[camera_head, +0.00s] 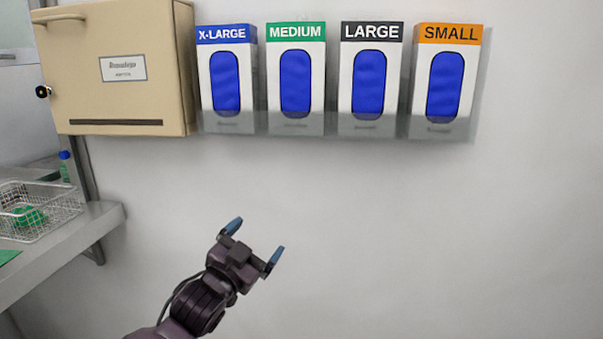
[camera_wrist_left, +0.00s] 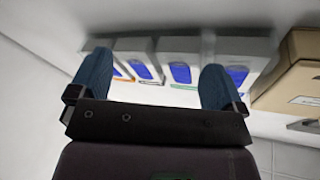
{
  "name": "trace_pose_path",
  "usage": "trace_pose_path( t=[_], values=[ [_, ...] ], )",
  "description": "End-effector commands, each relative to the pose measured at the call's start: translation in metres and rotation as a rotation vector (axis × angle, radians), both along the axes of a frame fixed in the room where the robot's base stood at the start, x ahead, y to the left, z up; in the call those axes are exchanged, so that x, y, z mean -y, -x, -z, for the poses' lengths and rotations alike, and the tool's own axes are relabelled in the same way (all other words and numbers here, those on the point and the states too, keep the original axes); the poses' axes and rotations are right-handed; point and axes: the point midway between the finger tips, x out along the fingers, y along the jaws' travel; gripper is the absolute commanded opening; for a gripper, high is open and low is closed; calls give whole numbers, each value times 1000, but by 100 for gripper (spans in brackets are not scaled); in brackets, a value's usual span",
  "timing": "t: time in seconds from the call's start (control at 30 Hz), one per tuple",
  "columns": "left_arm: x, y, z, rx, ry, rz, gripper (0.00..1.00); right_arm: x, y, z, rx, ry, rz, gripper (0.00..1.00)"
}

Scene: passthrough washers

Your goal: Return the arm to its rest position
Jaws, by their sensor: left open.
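My left gripper (camera_head: 254,245) is raised in front of the bare wall, below the row of glove boxes. Its two blue-tipped fingers are spread apart with nothing between them. In the left wrist view the open fingers (camera_wrist_left: 153,85) point toward the undersides of the glove boxes. My left arm (camera_head: 195,305) comes in from the bottom, left of the middle. My right gripper is not in view.
Four glove dispensers hang on the wall: X-LARGE (camera_head: 226,110), MEDIUM (camera_head: 295,122), LARGE (camera_head: 368,122) and SMALL (camera_head: 440,122). A beige cabinet (camera_head: 120,95) hangs left of them. A metal shelf (camera_head: 75,240) with a wire basket (camera_head: 50,220) is at the left. The wall at the right is clear.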

Motion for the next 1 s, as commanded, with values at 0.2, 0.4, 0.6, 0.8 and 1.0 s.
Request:
trace_pose_path(
  t=[0.2, 0.4, 0.6, 0.8, 1.0],
  values=[
    [-56, 35, 88, -184, 97, -116, 96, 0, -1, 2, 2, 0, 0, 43],
    [-103, 81, 164, -333, 159, -230, 96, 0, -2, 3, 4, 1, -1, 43],
    [-146, 145, 239, -489, 194, -353, 96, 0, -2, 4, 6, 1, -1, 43],
    [-174, 223, 309, -657, 209, -459, 96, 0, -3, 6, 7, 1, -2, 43],
    [-182, 283, 349, -770, 208, -511, 96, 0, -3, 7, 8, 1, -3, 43]
  ],
)
